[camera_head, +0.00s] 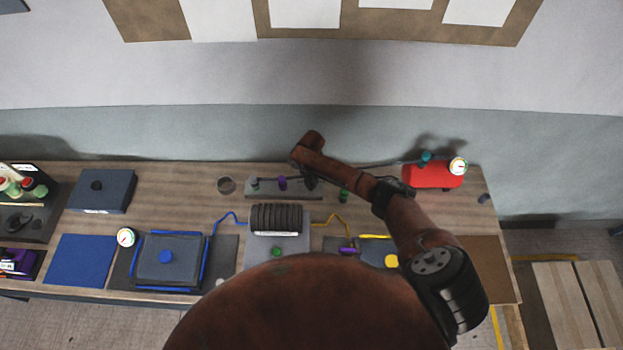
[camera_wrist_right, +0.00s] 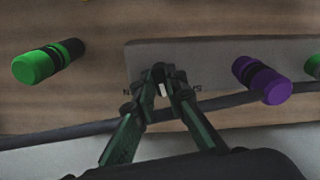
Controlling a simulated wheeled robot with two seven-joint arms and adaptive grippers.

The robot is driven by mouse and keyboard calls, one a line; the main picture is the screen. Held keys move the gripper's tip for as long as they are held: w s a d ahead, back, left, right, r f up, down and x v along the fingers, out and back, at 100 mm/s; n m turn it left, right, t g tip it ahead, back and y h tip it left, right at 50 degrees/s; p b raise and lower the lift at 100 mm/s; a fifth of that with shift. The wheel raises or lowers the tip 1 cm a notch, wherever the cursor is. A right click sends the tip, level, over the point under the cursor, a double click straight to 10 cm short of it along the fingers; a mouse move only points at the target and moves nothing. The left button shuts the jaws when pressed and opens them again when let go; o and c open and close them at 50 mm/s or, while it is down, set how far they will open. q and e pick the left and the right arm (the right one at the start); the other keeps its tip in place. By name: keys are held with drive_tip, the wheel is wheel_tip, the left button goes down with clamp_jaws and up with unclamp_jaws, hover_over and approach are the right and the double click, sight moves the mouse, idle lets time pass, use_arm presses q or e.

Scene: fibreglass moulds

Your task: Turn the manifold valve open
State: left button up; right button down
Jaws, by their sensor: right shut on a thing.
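The manifold is a grey bar (camera_head: 262,196) at the back middle of the workbench; its plate (camera_wrist_right: 200,55) also shows in the wrist view. My left gripper is not in view.
A separate green knob (camera_head: 343,196) stands right of the gripper. A dark hose (camera_wrist_right: 60,137) runs past the fingers. A red tank (camera_head: 432,176) with a gauge stands at the back right. A black ribbed block (camera_head: 277,218) and a blue-edged mould (camera_head: 166,258) lie in front.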

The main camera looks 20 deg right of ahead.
drive_tip(key=shift+s+a+m+p, duration=0.15)
drive_tip(key=shift+m+p, duration=0.35)
drive_tip(key=shift+m, duration=1.4)
drive_tip(key=m, duration=0.4)
drive_tip(key=shift+a+f, duration=0.1)
drive_tip(key=shift+w+m, duration=0.2)
drive_tip(key=shift+m, duration=1.5)
drive_tip(key=c, duration=2)
unclamp_jaws()
drive_tip(key=shift+o, duration=0.2)
drive_tip(key=shift+w+r, duration=0.1)
drive_tip(key=shift+r, duration=0.1)
